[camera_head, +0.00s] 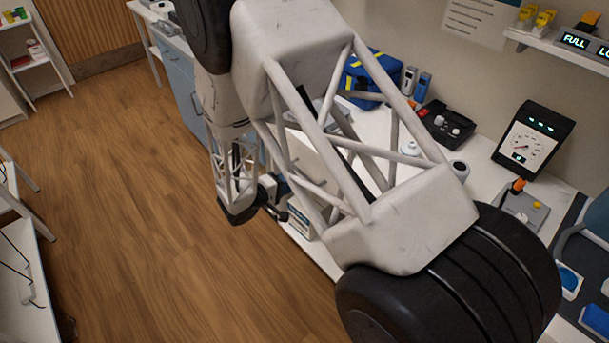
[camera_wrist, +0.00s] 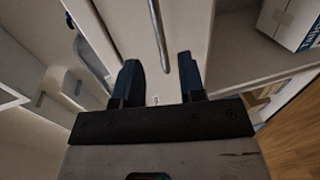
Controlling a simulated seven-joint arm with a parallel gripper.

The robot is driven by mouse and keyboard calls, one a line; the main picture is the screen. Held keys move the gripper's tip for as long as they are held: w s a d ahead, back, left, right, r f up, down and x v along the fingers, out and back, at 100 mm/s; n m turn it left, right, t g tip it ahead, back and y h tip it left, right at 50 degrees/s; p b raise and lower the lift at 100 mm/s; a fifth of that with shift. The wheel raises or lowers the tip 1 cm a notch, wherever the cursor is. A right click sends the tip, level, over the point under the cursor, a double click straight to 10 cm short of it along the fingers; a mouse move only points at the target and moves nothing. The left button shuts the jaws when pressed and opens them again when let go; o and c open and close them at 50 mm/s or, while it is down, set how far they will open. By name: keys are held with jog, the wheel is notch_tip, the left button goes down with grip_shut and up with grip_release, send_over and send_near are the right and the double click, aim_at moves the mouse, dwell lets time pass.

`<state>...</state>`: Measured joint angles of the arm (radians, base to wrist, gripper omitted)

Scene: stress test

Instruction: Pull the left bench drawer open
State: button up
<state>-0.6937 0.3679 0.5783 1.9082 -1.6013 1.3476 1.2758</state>
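My gripper (camera_wrist: 157,72) is open, with its two dark blue fingers apart and nothing held between them. In the wrist view a white drawer front (camera_wrist: 185,45) lies just beyond the fingers, and its long grey bar handle (camera_wrist: 158,35) runs away from the gap between the fingertips. I cannot tell whether the fingers reach around the bar. In the head view my gripper (camera_head: 273,190) is at the bench's front side, and my arm hides most of the drawer fronts. No drawer is visibly pulled out.
The white bench top (camera_head: 372,122) carries a blue bag (camera_head: 372,75), a black tray (camera_head: 446,123) and a gauge display (camera_head: 527,140). A box (camera_wrist: 291,22) sits on an open shelf right of the drawer front. A blue cabinet (camera_head: 181,85) stands further left. The wooden floor (camera_head: 130,200) is clear.

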jog(key=shift+w+d, duration=0.1)
jog(key=shift+x, duration=3.8)
grip_shut()
